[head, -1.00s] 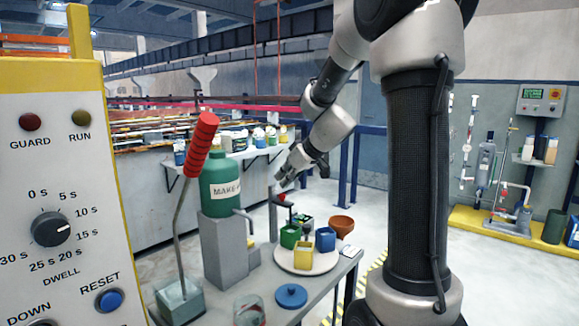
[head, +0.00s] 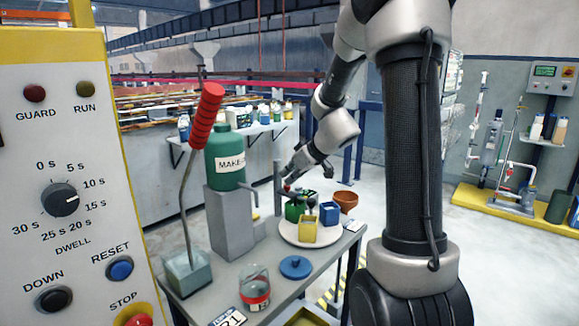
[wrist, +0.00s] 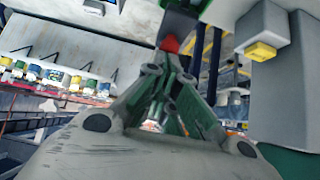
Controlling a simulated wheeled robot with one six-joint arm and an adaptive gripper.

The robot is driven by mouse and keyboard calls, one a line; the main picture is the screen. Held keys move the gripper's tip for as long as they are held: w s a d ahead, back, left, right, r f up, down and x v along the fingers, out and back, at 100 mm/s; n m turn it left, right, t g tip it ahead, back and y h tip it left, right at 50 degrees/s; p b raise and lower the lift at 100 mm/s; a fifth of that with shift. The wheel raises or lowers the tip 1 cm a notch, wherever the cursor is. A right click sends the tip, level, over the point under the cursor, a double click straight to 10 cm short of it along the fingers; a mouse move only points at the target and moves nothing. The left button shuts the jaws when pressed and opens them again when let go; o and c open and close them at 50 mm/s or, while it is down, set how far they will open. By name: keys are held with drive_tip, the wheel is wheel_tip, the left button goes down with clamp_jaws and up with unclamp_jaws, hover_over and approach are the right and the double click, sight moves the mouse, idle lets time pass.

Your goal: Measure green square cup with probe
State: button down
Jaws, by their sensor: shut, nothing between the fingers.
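The green square cup (head: 294,211) stands at the back left of a round white plate (head: 318,243) on the grey table, partly hidden behind a yellow square cup (head: 307,229). A blue square cup (head: 329,214) stands to the right. My gripper (head: 289,184) is above and behind the green cup, by a grey post (head: 278,185). In the wrist view my gripper's fingers (wrist: 165,80) are closed together and empty. A small red piece (wrist: 169,44) under a dark block shows just beyond them. I cannot tell whether they touch it, or which thing is the probe.
A terracotta bowl (head: 346,199) stands behind the plate. A green bottle (head: 224,158) on a grey block, a red-handled lever (head: 206,115), a glass beaker (head: 255,289) and a blue lid (head: 295,267) crowd the table's left and front. Open floor lies to the right.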

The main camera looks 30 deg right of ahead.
sight(291, 193)
drive_tip(key=shift+s+f, duration=0.1)
drive_tip(key=shift+f, duration=0.2)
drive_tip(key=s+d+r, duration=0.2)
drive_tip(key=s+r, duration=0.4)
drive_tip(key=r, duration=0.5)
drive_tip(key=shift+s+d+r, duration=0.15)
drive_tip(key=shift+d+r, duration=0.15)
drive_tip(key=shift+d, duration=0.05)
idle(0.8)
